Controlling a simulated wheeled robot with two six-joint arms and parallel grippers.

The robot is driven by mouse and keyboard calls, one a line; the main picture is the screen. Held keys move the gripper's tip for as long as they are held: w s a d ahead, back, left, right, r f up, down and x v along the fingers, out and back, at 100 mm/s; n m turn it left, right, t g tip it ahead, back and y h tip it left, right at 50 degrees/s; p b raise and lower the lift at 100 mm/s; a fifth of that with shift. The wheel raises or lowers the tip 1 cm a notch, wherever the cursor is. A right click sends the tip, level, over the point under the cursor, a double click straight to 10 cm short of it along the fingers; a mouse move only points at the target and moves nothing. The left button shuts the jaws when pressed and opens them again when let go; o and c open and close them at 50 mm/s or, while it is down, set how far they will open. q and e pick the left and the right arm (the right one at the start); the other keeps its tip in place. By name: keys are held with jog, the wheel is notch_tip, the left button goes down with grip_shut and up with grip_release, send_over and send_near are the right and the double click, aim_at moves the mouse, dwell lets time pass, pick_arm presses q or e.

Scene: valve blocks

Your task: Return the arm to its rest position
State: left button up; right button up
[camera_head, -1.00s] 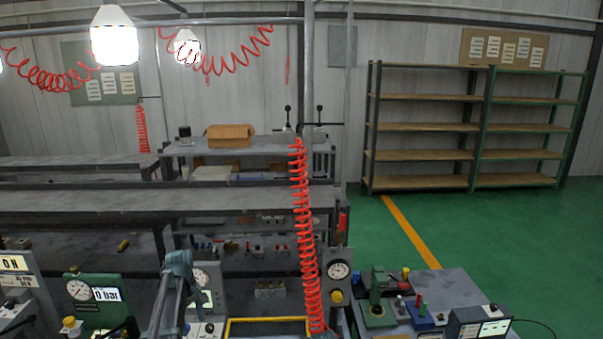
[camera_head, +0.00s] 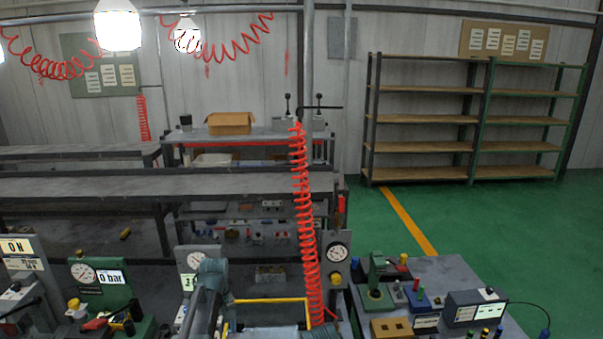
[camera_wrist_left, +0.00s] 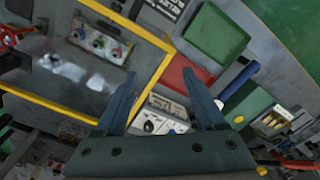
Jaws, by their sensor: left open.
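My left arm (camera_head: 208,285) rises from the bottom of the head view, left of the red coiled hose. Its fingertips cannot be made out there. In the left wrist view my left gripper (camera_wrist_left: 160,75) has its two dark fingers wide apart, with nothing between them. My right gripper is not in view.
A green gauge block (camera_head: 122,294) reading 0 bar and an ON block (camera_head: 18,247) stand at the left. A red coiled hose (camera_head: 305,220) hangs near the middle. A grey bench (camera_head: 450,268) with small devices is at the right. Green floor (camera_head: 480,225) lies open behind it.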

pick_arm(q)
jog(key=s+d+f+m+b, duration=0.2)
jog(key=s+d+m, duration=0.4)
jog(key=s+d, duration=0.2)
jog(key=s+d+f+m+b, duration=0.3)
jog(key=s+d+m, duration=0.2)
jog(key=s, duration=0.8)
jog(key=d, duration=0.3)
jog(key=shift+d+f+m+y, duration=0.3)
jog(key=shift+m+y, duration=0.1)
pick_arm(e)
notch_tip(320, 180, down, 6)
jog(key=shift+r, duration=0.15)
pick_arm(q)
jog(key=shift+s, duration=0.1)
dwell(0.8)
